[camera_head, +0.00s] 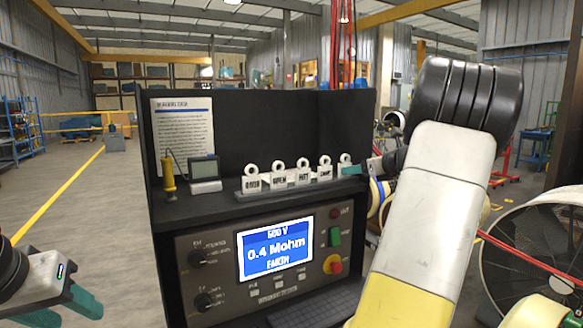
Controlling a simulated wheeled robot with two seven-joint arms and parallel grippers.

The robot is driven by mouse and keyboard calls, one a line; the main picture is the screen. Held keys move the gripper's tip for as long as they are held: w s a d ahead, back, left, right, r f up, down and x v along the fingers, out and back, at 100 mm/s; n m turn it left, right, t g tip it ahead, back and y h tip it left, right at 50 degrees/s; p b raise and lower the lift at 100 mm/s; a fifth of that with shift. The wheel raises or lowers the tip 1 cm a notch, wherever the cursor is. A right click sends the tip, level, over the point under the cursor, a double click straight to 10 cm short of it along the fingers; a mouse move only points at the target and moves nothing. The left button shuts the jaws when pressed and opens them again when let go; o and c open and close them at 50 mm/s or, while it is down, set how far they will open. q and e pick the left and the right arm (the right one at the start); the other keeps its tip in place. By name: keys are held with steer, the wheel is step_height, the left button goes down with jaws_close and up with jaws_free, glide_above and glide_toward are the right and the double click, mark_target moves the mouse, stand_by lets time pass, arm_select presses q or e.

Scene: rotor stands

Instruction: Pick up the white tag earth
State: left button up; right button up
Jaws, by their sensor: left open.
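Several white tags with ring tops stand in a row in a grey rack (300,185) on the black bench's ledge. Their small labels are hard to read, and I cannot make out "earth" on any of them. The rightmost white tag (345,162) has its label partly hidden, right beside my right gripper (368,166). I cannot tell whether that gripper touches the tag; its jaws are small and mostly hidden by my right arm. My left gripper (68,307), with teal fingers, is open and empty at the lower left, well away from the rack.
The black test bench (225,215) has a lit screen (275,250) reading 0.4 Mohm EARTH, with knobs and buttons around it. A yellow probe (168,175) and a small meter (205,172) stand left of the rack. A large ring-shaped part (515,235) stands at right.

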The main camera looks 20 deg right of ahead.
steer(key=shift+m, duration=0.4)
steer(key=x, duration=0.2)
steer(key=d+x, duration=0.1)
steer(key=x, duration=0.5)
steer(key=shift+w+d, duration=0.15)
steer(key=shift+d, duration=0.05)
steer(key=c, duration=0.8)
